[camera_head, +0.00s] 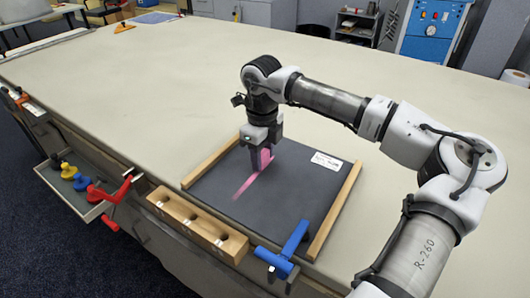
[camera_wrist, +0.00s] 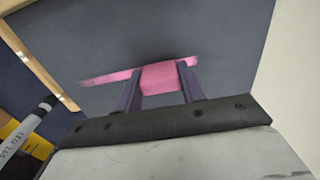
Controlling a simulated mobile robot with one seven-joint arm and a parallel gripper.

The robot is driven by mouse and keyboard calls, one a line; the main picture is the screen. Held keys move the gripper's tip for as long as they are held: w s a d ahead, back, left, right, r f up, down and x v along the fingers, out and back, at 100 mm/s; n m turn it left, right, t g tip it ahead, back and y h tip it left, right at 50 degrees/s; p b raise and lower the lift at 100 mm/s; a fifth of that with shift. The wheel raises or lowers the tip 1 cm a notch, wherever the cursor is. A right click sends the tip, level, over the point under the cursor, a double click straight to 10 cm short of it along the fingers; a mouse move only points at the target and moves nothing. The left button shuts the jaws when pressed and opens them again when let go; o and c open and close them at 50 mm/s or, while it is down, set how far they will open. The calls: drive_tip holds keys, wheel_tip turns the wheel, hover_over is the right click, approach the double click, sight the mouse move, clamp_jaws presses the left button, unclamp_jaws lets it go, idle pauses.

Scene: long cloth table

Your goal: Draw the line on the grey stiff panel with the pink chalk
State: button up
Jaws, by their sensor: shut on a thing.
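The grey stiff panel (camera_head: 290,205) lies flat on the cloth table and fills most of the wrist view (camera_wrist: 225,35). My gripper (camera_head: 262,158) is above the panel's far middle, pointing down. It is shut on the pink chalk (camera_head: 266,157), which shows as a pink block between the two fingers in the wrist view (camera_wrist: 160,79). A pink line (camera_head: 242,187) runs on the panel from the chalk toward the near left. In the wrist view the line (camera_wrist: 105,78) passes behind the chalk. The chalk's tip seems at the panel; exact contact is hidden.
Wooden strips flank the panel on the left (camera_head: 210,163) and right (camera_head: 334,212). A blue clamp (camera_head: 290,250) grips the near edge beside a wooden block with holes (camera_head: 196,227). A side tray (camera_head: 82,195) holds coloured pieces near a red clamp (camera_head: 110,200). The far table is mostly clear.

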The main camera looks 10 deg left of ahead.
sight(247, 184)
drive_tip(key=shift+s+a, duration=0.2)
drive_tip(key=shift+s, duration=0.35)
drive_tip(key=shift+s+a+r+b, duration=0.1)
drive_tip(key=shift+s+a+b, duration=0.1)
drive_tip(key=shift+s, duration=0.25)
drive_tip(key=shift+s+a+b, duration=0.15)
drive_tip(key=shift+s+b, duration=0.05)
drive_tip(key=shift+s, duration=0.25)
drive_tip(key=shift+s, duration=0.1)
drive_tip(key=shift+s+a+b, duration=0.3)
drive_tip(key=shift+s+b, duration=0.1)
drive_tip(key=shift+s, duration=0.45)
drive_tip(key=shift+s+a+b, duration=0.3)
drive_tip(key=shift+s+b, duration=0.05)
drive_tip(key=shift+s, duration=0.6)
drive_tip(key=shift+a, duration=0.1)
